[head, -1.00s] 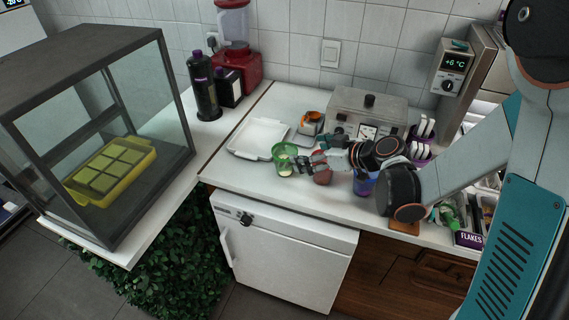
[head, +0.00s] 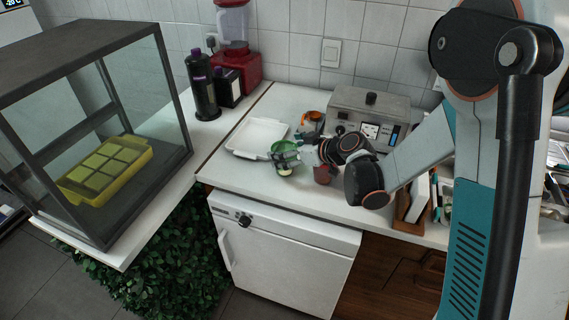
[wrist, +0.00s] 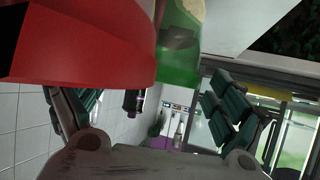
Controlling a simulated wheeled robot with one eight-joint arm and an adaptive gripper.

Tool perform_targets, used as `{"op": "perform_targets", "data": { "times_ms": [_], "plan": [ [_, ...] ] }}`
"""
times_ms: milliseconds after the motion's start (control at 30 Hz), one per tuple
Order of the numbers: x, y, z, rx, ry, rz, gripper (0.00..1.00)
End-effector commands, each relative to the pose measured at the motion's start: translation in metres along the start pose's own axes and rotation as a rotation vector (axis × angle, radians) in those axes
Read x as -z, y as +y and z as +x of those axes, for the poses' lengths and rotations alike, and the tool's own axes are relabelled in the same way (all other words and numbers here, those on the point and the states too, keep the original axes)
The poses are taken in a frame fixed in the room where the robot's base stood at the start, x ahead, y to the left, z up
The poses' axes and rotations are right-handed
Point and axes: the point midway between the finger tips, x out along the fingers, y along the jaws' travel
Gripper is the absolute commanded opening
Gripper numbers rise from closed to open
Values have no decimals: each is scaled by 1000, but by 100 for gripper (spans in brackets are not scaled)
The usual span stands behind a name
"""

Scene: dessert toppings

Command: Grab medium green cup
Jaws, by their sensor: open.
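The green cup (head: 281,146) stands on the white counter, right of the white tray. It holds something pale, and its lower part is partly covered by my gripper (head: 285,160). My gripper is open, with its fingers at the cup in the head view; I cannot tell whether they touch it. In the wrist view the green cup (wrist: 181,45) shows at the top between the spread fingers of my gripper (wrist: 143,95), partly behind a red cup (wrist: 80,42). The red cup also shows in the head view (head: 324,175), just right of the green cup.
The white tray (head: 243,142) lies left of the green cup. A grey metal appliance (head: 352,104) stands behind my arm, with an orange-topped item (head: 311,116) beside it. A glass case (head: 165,120) with a yellow tray stands far left. The front counter strip is clear.

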Motion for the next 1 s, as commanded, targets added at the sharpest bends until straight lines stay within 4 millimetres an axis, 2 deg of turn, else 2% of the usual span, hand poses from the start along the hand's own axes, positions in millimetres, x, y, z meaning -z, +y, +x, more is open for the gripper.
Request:
{"op": "perform_targets", "data": {
  "times_ms": [67,100,367,767,1000],
  "plan": [
    [0,0,-1,0,0,0,89],
    [0,0,-1,0,0,0,85],
    [0,0,-1,0,0,0,26],
    [2,0,-2,0,0,0,26],
    [23,0,-14,0,0,0,26]
  ]
}}
